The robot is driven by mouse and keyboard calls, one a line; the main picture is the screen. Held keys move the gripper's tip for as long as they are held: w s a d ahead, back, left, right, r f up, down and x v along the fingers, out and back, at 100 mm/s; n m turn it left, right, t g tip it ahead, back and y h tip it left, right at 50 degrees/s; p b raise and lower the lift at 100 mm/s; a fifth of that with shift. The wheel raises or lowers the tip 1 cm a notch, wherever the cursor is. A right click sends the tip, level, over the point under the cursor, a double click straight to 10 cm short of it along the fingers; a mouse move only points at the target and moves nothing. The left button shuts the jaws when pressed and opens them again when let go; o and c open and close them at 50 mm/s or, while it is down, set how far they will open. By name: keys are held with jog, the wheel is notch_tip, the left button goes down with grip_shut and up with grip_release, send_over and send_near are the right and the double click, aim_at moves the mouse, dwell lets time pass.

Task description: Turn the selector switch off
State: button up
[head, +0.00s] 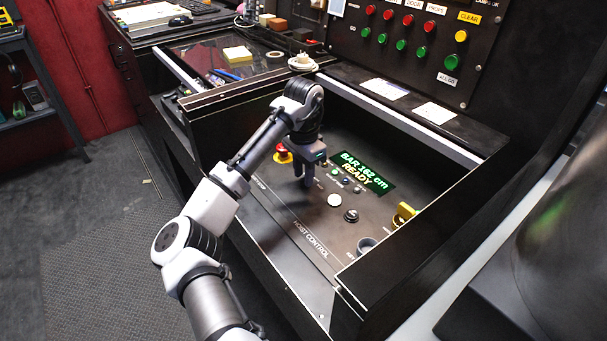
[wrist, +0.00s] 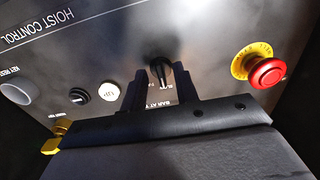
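A black selector switch (wrist: 160,72) with a raised handle stands on the dark hoist control panel (head: 270,203). It shows in the wrist view, just beyond and between my fingertips. Its lettering is partly covered, so I cannot read its setting. In the head view my gripper hides it. My gripper (head: 308,183) points down, low over the panel, left of the white button. In the wrist view my gripper (wrist: 160,88) has its two fingers apart, with a gap around the switch. I cannot tell whether a finger touches it.
A red emergency stop (wrist: 268,72) on a yellow ring is on one side of the switch. Raised console walls surround the panel.

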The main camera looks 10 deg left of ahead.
jog(key=shift+f, duration=0.3)
grip_shut()
